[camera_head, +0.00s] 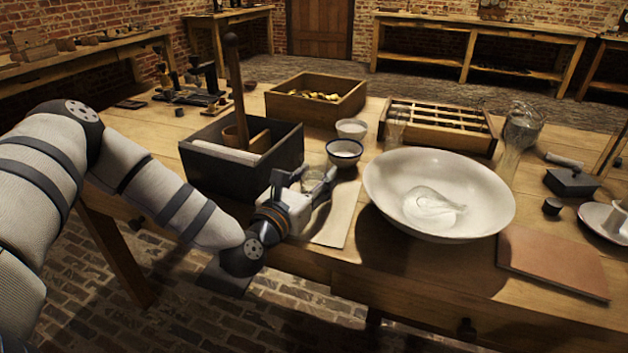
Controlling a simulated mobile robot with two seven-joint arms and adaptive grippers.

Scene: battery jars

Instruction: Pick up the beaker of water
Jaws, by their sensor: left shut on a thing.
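My left gripper (307,180) is over the near edge of the table, beside the dark box. Its fingers are closed around a clear glass vessel, which looks like the beaker (314,166). The glass is faint and partly hidden by the fingers, so I cannot make out the water level or whether its base touches the table. My right gripper is not in view.
A dark open box (215,172) stands left of the gripper. A rimmed bowl (344,151) is close on the right, with a large white basin (480,190) beyond it. A pale cloth or paper strip (338,225) lies in front. Glassware (512,150) stands behind the basin.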

